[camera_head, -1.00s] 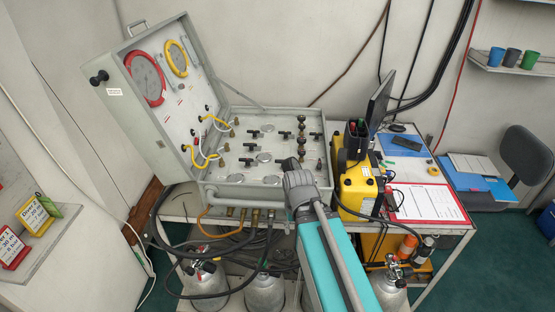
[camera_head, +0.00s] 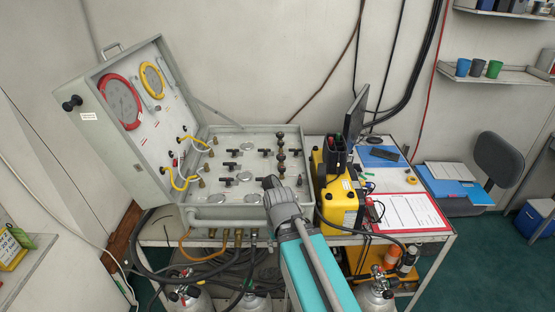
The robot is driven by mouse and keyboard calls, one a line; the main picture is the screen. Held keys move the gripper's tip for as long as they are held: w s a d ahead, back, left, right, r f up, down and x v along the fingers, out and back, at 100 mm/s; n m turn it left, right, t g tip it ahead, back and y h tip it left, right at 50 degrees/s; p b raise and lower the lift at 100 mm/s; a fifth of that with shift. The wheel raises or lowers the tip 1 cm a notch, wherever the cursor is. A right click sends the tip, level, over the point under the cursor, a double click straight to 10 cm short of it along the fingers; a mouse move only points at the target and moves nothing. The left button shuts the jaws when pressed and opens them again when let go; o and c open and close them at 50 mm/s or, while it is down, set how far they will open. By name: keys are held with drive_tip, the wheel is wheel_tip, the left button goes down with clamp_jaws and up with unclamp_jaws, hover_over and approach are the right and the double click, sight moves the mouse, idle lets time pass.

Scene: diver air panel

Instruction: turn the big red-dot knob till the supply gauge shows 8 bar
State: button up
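The grey air panel case (camera_head: 150,195) stands open on a cart, its lid raised at the left. The lid carries a large red-rimmed gauge (camera_head: 120,101) and a smaller yellow-rimmed gauge (camera_head: 152,80); their readings are too small to tell. The panel face holds several black T-handles (camera_head: 231,164) and a column of dark round knobs (camera_head: 280,153) at its right side. I cannot make out a red dot on any knob. My gripper (camera_head: 271,183) is over the panel's front right corner, near the lowest knobs. Its fingers are too small to read, and my arm hides that corner.
A yellow case (camera_head: 337,203) stands close to the right of the panel, with a dark monitor (camera_head: 355,117) behind it. A clipboard (camera_head: 411,212) lies on the cart's right end. Hoses (camera_head: 170,232) and cylinders (camera_head: 192,300) are below the panel.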

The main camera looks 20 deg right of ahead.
idle(0.5)
drive_tip(key=shift+f+b, duration=0.9)
drive_tip(key=shift+o, duration=0.2)
